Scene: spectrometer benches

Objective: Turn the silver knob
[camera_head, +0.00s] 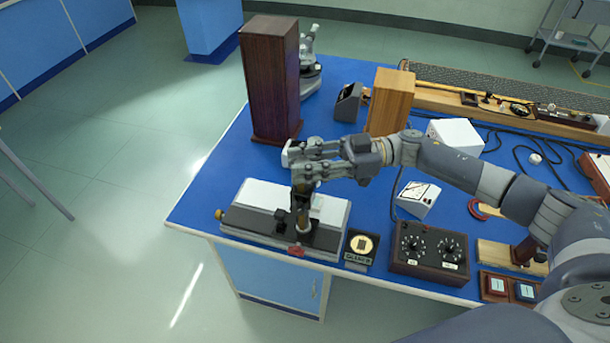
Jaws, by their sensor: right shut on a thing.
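My right gripper (300,207) reaches in from the right, over the front edge of the blue bench. Its fingers point down and are shut on the silver knob (303,230), on the dark front ledge of a white-topped instrument (258,196). Only the lower part of the knob shows below the fingertips, so I cannot tell how far it is turned. A small black knob (280,214) stands just left of the fingers. A brass knob (219,214) sits at the instrument's left end. My left gripper is not in view.
A tall dark wooden box (271,85) and a lighter wooden block (391,101) stand behind.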

